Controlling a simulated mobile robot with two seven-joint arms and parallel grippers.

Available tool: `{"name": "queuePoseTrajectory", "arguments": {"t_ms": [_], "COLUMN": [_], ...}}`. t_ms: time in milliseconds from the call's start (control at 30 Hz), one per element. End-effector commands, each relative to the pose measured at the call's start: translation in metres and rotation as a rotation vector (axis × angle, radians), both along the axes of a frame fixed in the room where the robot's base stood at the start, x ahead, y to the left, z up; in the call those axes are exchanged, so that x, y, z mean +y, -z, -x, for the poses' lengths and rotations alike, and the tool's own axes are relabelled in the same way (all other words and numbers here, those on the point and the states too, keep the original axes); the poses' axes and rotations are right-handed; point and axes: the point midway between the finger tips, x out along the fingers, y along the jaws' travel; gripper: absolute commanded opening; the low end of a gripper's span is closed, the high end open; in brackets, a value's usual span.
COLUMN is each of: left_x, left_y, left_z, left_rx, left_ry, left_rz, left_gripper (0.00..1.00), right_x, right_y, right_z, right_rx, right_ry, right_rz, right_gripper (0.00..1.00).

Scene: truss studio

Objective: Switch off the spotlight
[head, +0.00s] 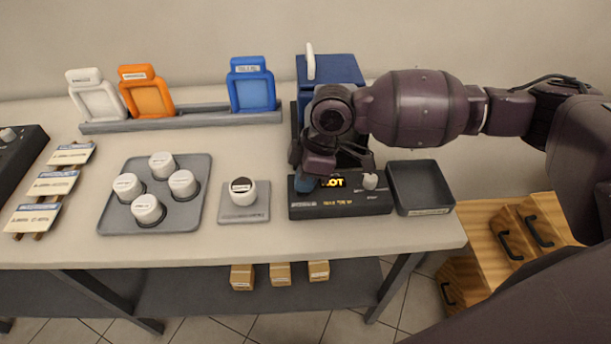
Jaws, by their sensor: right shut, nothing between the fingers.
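A black control box (340,203) lies near the front edge of the table. It has a yellow lit display (334,183), partly covered by my gripper, and a pale knob or switch (370,181) at its right end. What lies under the fingertip is hidden. No spotlight lamp can be made out. My left gripper is out of view.
A dark empty tray (420,188) adjoins the box on the right. A blue case (335,70) stands behind my arm.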

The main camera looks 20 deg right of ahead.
Motion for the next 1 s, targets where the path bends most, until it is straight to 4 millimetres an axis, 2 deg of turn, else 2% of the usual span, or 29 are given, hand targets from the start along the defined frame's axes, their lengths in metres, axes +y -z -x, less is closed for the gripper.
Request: {"name": "queuePoseTrajectory", "arguments": {"t_ms": [200, 600, 1000], "left_x": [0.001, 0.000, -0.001], "left_y": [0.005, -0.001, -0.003], "left_z": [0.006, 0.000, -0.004], "left_rx": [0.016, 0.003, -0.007], "left_ry": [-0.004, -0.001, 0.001], "left_rz": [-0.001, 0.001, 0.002], "left_gripper": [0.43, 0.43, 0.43], "right_x": [0.000, -0.004, -0.004], "right_y": [0.001, -0.003, -0.003], "right_z": [-0.001, -0.014, -0.014], "right_rx": [0.003, 0.003, 0.003], "right_ry": [0.000, 0.000, 0.000], "right_rz": [0.000, 0.001, 0.000], "right_gripper": [0.00, 0.00, 0.00]}}
